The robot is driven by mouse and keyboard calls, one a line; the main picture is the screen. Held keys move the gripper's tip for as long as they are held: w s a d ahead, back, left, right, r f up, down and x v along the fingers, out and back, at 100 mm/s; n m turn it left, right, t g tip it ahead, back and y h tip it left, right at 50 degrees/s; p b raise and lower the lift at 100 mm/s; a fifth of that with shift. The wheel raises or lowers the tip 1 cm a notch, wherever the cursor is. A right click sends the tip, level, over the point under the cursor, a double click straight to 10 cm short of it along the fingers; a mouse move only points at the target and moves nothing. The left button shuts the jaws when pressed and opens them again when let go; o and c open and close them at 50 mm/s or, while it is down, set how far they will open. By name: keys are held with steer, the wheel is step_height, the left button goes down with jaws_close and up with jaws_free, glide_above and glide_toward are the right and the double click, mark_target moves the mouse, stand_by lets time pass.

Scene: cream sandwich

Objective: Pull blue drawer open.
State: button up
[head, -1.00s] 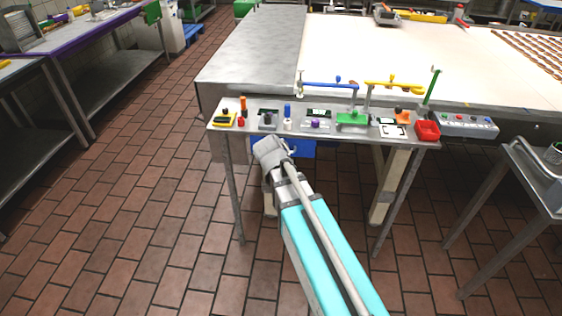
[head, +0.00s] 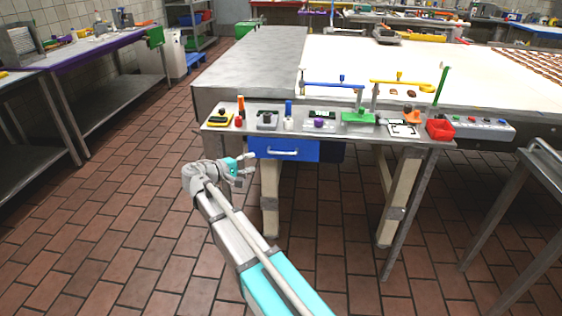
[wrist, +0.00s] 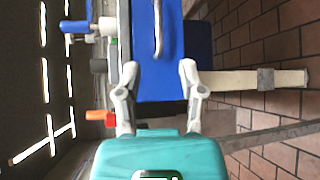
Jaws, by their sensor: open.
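The blue drawer (head: 284,149) sits under the front edge of the metal control table, with a silver bar handle (head: 283,152) across its front. It looks shut. My gripper (head: 243,171) is in front of and to the left of the drawer, apart from the handle. In the wrist view the drawer front (wrist: 158,83) stands upright in the picture, with its handle (wrist: 158,30) near the top edge. My gripper's two fingers (wrist: 160,72) are spread wide with nothing between them, short of the handle.
The control table (head: 215,133) carries buttons, levers and a red bin (head: 439,129). Its legs stand below and beside the drawer. A metal side table (head: 545,150) is at the right. The tiled floor (head: 120,230) at the left is clear.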

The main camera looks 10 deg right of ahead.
mark_target(282, 153)
steer(key=shift+a, duration=0.15)
stand_by(0.3)
steer(key=b+x, duration=0.2)
steer(key=x, duration=1.2)
steer(key=shift+r, duration=0.1)
jaws_close()
steer(key=shift+a, duration=0.1)
